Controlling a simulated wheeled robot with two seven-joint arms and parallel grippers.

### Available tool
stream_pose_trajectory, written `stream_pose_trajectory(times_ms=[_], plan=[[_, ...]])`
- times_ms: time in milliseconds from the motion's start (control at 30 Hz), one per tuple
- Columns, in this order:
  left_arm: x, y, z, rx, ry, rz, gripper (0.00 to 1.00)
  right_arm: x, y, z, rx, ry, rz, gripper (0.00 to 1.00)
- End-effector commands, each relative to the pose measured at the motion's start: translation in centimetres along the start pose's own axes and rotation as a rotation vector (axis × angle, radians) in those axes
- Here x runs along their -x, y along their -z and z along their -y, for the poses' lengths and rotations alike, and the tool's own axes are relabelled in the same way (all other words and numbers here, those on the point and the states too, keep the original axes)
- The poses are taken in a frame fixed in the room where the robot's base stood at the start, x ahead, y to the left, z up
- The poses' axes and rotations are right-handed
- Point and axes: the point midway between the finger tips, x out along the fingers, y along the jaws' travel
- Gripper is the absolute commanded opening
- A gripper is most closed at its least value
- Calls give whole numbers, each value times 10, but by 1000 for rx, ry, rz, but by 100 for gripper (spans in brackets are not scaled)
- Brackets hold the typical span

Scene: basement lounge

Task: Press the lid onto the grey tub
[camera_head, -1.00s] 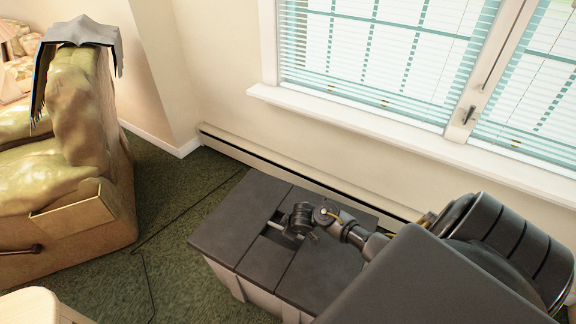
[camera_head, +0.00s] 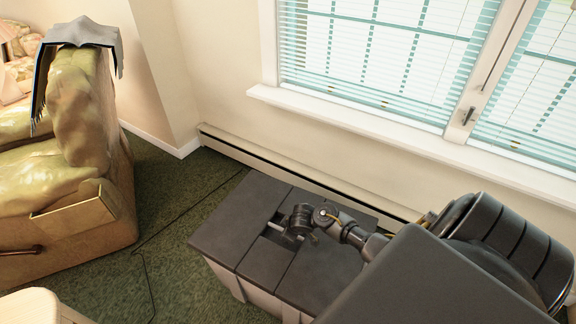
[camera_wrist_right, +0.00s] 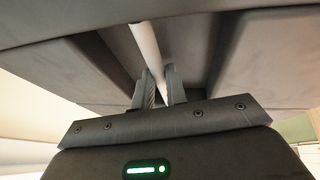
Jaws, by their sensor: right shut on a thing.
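The dark grey lid (camera_head: 225,228) lies over the lighter grey tub (camera_head: 257,298) below the window, its panels parted by grooves. It covers the tub's opening, and I cannot tell whether there is a gap between them. A pale bar handle (camera_head: 274,227) crosses a recess in the lid's middle. My right gripper (camera_head: 289,234) reaches in from the right and is shut on this handle. In the right wrist view the bar (camera_wrist_right: 145,45) runs down between the two fingers (camera_wrist_right: 158,90). My left gripper is not in view.
A baseboard heater (camera_head: 240,148) runs along the wall behind the tub, under the window sill (camera_head: 330,112). A tan armchair (camera_head: 80,190) stands at the left. A thin cable (camera_head: 180,218) lies on the green carpet. A pale rounded furniture edge (camera_head: 35,305) shows at the bottom left.

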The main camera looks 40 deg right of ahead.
Motion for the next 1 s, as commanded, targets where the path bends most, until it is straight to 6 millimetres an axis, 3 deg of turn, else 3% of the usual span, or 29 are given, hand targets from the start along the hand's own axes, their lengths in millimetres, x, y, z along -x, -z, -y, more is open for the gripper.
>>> stream_pose_trajectory(times_ms=[133,167,333,533,700,1000], plan=[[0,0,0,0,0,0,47,0,1,-1,0,-1,-2,0],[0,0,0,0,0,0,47,0,1,0,0,-1,-2,15],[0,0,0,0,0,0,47,0,1,0,0,0,-2,37],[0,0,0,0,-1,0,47,0,0,0,0,0,-1,39],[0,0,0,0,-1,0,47,0,-1,0,1,1,1,60],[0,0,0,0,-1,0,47,0,0,0,0,0,0,61]])
